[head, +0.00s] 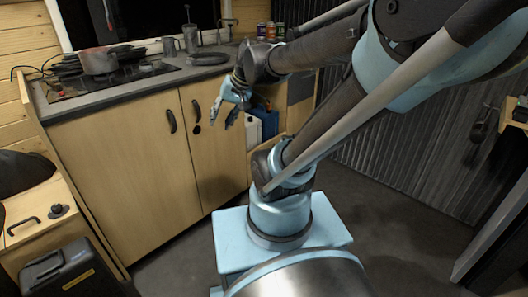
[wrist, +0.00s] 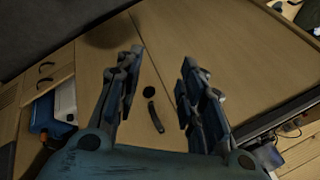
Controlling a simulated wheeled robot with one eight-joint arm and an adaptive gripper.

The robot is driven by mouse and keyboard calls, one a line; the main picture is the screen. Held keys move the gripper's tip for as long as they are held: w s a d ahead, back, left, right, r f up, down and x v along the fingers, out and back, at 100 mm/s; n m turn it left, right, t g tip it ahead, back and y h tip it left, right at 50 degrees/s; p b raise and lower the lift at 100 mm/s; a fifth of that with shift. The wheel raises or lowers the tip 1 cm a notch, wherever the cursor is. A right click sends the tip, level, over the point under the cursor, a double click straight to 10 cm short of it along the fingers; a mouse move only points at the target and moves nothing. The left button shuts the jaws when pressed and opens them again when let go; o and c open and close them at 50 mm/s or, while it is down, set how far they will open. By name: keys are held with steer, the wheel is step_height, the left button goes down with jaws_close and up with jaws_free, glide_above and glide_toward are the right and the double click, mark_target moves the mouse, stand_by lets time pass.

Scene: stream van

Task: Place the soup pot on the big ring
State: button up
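The soup pot (head: 98,60) is a small greyish-brown pot at the left end of the counter in the head view. It seems to stand upright on the dark hob (head: 130,75). I cannot tell which ring is under it, and the big ring cannot be made out. My gripper (head: 222,110) is in front of the cabinet doors, below the counter edge, well to the right of the pot. In the wrist view my gripper (wrist: 157,88) has its fingers spread, with nothing between them. The pot cannot be made out in the wrist view.
Dark cookware (head: 70,66) lies beside the pot. A sink (head: 208,58) and grey mugs (head: 190,40) are to the right. Cabinet doors (head: 120,165) with dark handles fill the counter front. A black case (head: 62,270) stands at front left. The floor (head: 400,215) on the right is clear.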

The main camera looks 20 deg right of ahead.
steer(key=s+d+f+n+g+h, duration=0.1)
steer(key=s+d+f+h, duration=0.3)
steer(key=s+d+f, duration=0.4)
steer(key=s+d, duration=0.2)
steer(key=d, duration=0.2)
steer(key=shift+s+d+f+h, duration=0.15)
steer(key=shift+s+f+h, duration=0.2)
steer(key=shift+h, duration=0.05)
steer(key=shift+w+f+g, duration=0.2)
steer(key=shift+w+g, duration=0.1)
steer(key=shift+w, duration=0.1)
